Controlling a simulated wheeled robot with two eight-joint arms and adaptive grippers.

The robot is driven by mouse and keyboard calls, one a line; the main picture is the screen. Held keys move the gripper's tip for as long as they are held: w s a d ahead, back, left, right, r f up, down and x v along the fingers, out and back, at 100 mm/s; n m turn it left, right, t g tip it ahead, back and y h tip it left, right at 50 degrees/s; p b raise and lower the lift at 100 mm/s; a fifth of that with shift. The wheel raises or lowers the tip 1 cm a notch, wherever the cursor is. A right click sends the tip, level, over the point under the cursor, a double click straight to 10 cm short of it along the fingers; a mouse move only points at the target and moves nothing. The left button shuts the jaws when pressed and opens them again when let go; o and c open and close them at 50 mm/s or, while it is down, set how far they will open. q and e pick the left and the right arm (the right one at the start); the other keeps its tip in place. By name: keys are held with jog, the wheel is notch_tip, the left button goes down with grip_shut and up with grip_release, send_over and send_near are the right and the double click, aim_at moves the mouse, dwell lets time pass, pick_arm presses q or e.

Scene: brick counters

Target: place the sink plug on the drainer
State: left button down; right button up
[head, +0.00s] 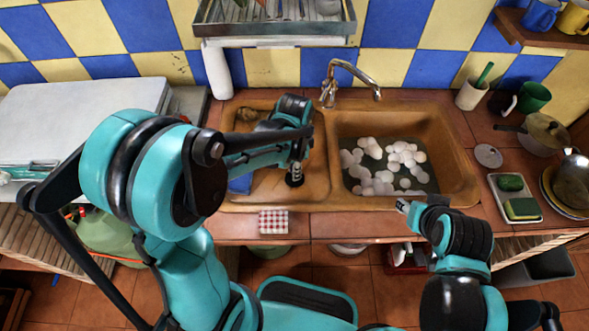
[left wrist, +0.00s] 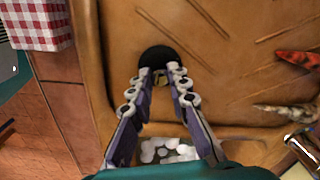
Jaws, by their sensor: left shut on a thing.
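The sink plug (left wrist: 158,56) is a black round disc between the fingertips of my left gripper (left wrist: 155,82) in the left wrist view. In the head view the left gripper (head: 295,178) is over the brown drainer (head: 262,194), left of the basin, with its fingers pointing down. The grooved drainer (left wrist: 205,35) lies beneath the plug in the left wrist view. I cannot tell whether the plug touches it. My right gripper (head: 404,206) is at the basin's front edge; its jaw opening is unclear.
The basin (head: 449,166) holds water and white foam. A tap (head: 349,71) stands behind it. A red checked cloth (head: 273,222) hangs at the counter's front edge. A reddish thing (left wrist: 296,59) lies on the drainer. A tray with a sponge (head: 522,208) is at the right.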

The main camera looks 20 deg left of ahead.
pick_arm(q)
jog(key=shift+f, duration=0.25)
jog(key=c, duration=1.4)
grip_release()
jog(key=shift+c, duration=0.2)
jog(key=shift+r, duration=0.1)
jog(key=shift+r, duration=0.1)
jog(key=shift+r, duration=0.35)
notch_tip(320, 180, up, 11)
jog(key=p, duration=0.4)
jog(key=s+a+r+n+t, duration=0.4)
jog(key=s+n+t, duration=0.3)
jog(key=s+n, duration=0.2)
jog(key=shift+s+a+r+n, duration=0.2)
jog(key=shift+s+a+n, duration=0.2)
jog(key=shift+n, duration=0.7)
